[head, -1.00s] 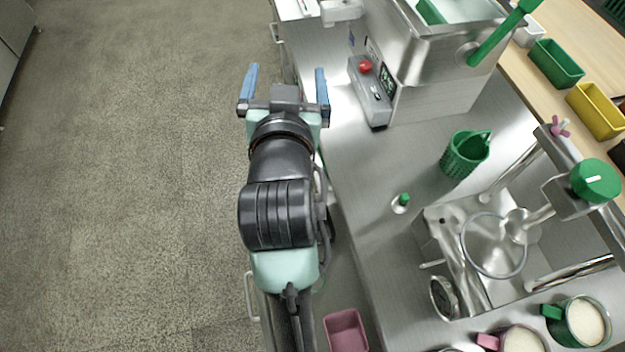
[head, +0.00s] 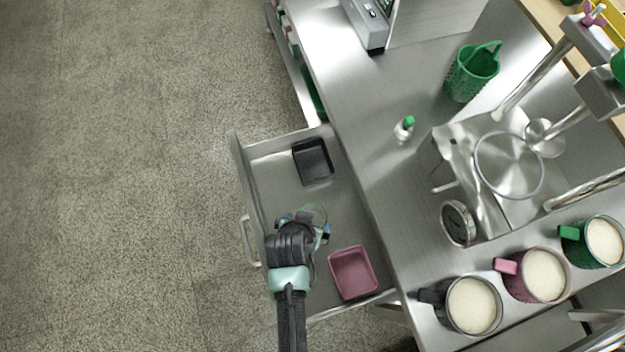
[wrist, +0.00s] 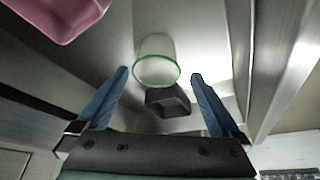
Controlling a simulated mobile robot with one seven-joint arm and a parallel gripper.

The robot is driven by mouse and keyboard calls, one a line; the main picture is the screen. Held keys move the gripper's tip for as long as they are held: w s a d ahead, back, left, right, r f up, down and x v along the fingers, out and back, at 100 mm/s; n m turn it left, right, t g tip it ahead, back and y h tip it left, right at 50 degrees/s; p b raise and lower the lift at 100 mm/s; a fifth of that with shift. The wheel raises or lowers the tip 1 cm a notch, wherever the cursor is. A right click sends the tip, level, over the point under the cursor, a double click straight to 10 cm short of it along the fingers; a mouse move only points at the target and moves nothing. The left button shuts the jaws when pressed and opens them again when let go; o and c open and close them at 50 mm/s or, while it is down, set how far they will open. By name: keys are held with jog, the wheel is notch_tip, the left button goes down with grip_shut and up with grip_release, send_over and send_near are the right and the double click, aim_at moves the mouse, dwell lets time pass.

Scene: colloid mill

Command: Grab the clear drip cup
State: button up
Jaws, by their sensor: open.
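The clear drip cup (wrist: 157,48) has a thin green rim and is in the open drawer (head: 262,153). In the head view it shows as a faint clear shape with a green edge (head: 319,212), partly hidden by my arm. My gripper (head: 305,225) is over the drawer. In the wrist view my gripper (wrist: 160,75) is open, with one blue finger on each side of the cup's rim. I cannot tell whether either finger touches it.
A pink bin (head: 353,272) and a black bin (head: 313,162) also sit in the drawer. The steel counter to the right holds a green basket (head: 470,75), a small green-capped bottle (head: 404,129) and several filled mugs (head: 474,304). Open floor lies left.

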jog(key=shift+d+b+x, duration=0.2)
jog(key=shift+b+x, duration=0.3)
jog(key=shift+x, duration=2.8)
jog(key=shift+s, duration=0.1)
jog(key=c, duration=1.2)
